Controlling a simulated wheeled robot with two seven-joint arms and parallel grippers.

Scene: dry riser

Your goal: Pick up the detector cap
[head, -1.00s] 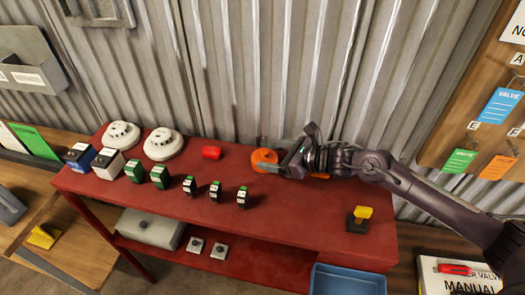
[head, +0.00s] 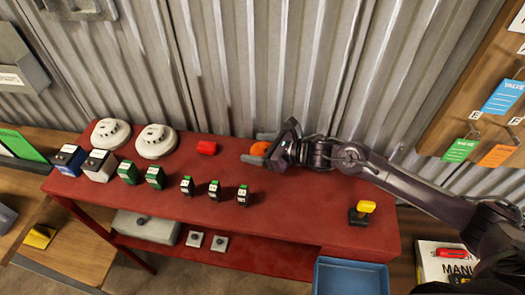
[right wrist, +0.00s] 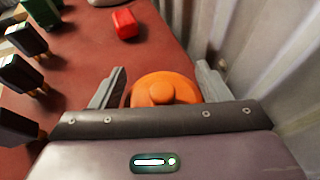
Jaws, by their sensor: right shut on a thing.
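The orange round cap (head: 260,149), which I take to be the detector cap, is at the back of the red bench near the corrugated wall. My right gripper (head: 254,148) is shut on it, with one finger on each side. In the right wrist view the cap (right wrist: 163,91) sits between the two fingers, its round knob facing the camera. The gripper hides part of the cap in the head view. I cannot tell clearly whether it is clear of the bench top. My left gripper is not in view.
The corrugated wall (head: 260,70) stands close behind the cap. A blue tray (head: 350,277) is at the front right.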

